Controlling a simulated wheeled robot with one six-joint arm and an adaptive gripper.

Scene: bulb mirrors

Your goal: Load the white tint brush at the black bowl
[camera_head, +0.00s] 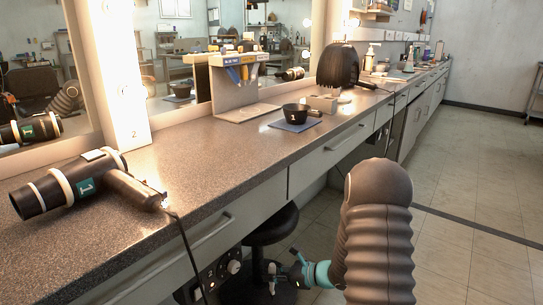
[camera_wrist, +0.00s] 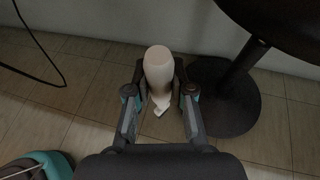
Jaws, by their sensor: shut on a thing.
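My gripper (camera_head: 285,272) is low in front of the counter, below the drawer fronts and close to a dark stool. In the wrist view my gripper (camera_wrist: 160,92) is shut on a pale, rounded thing, which looks like the white tint brush (camera_wrist: 158,68). Its broad end faces the camera and a small whitish tip shows below; most of its length is hidden. In the head view the brush shows as a small pale piece (camera_head: 271,278). The black bowl (camera_head: 295,114), marked 1, stands on a blue mat (camera_head: 292,126) on the counter, well above and beyond my gripper.
A rack (camera_head: 236,92) with coloured-handled tools stands left of the bowl. A hair dryer (camera_head: 75,185) lies at the near counter end, its cord hanging down. The stool base (camera_wrist: 225,100) is close right of my gripper. The floor at right is open.

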